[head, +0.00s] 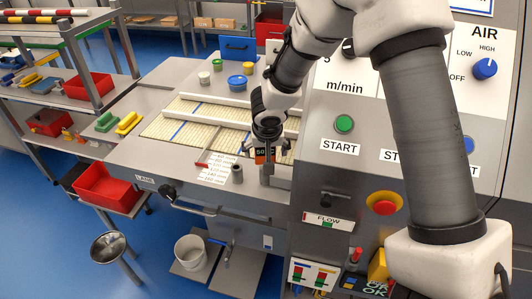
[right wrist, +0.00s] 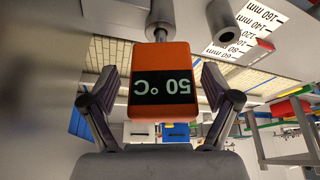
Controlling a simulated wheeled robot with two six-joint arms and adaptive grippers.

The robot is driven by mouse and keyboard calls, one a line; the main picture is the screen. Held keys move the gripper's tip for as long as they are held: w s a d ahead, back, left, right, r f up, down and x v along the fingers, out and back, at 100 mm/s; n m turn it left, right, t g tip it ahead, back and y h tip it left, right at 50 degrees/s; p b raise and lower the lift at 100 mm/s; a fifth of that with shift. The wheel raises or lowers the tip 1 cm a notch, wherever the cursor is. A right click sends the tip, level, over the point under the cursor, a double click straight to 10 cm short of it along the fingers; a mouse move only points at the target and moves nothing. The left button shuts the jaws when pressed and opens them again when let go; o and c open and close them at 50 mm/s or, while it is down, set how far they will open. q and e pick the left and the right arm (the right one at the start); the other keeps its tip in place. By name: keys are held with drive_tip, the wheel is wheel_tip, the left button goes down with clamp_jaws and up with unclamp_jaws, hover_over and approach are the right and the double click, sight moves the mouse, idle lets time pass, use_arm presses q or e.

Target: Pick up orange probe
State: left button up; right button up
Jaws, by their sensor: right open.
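The orange probe (head: 260,156) has a black display reading 50 °C, and stands at the front edge of the conveyor bench by a grey post (head: 268,172). In the right wrist view the probe (right wrist: 160,56) appears upside down, with its metal stem running into a grey holder (right wrist: 160,22). My right gripper (head: 265,149) is open around the probe. In the right wrist view its two fingers (right wrist: 161,90) stand either side of the orange body, with a visible gap on each side. My left gripper is in neither view.
A shorter grey cylinder (head: 237,173) stands left of the probe, by a white mm scale (head: 214,172). A control panel with a green START button (head: 344,123) and a red stop button (head: 383,204) rises close on the right. Tubs (head: 237,82) stand behind on the conveyor.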

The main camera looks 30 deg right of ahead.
drive_tip(key=shift+w+d+f, duration=0.1)
drive_tip(key=shift+w+f, duration=0.1)
drive_tip(key=shift+w, duration=0.05)
drive_tip(key=c, duration=0.3)
drive_tip(key=shift+w+f, duration=0.1)
drive_tip(key=shift+w, duration=0.05)
drive_tip(key=c, duration=0.9)
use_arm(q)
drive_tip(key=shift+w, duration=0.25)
use_arm(e)
drive_tip(key=shift+r, duration=0.2)
